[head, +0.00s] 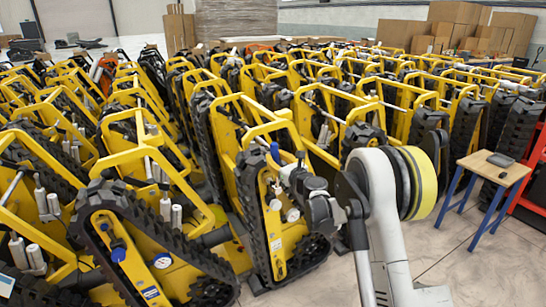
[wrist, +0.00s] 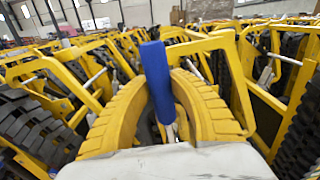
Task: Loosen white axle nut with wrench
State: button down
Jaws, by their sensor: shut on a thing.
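My gripper (head: 277,184) is at the upper part of the front middle yellow carrier (head: 252,205). In the wrist view its yellow ribbed fingers (wrist: 158,84) close around a blue handle (wrist: 156,70), which I take to be the wrench's. The handle stands nearly upright, and it also shows in the head view (head: 275,152). The wrench's working end is hidden. A small pale round part (head: 293,214) shows just below my gripper on the carrier's side. I cannot tell whether it is the white axle nut, or whether the wrench touches it.
Rows of yellow carriers with black rubber tracks (head: 112,205) stand close together around my gripper. A small wooden table (head: 492,172) with blue legs stands at the right, with a dark item on it. Bare floor (head: 450,235) shows at the front right. Cardboard boxes (head: 455,28) stand behind.

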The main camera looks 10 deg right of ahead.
jog(key=shift+s+d, duration=0.1)
jog(key=shift+s, duration=0.1)
jog(key=shift+v, duration=1.95)
jog(key=shift+s, duration=0.1)
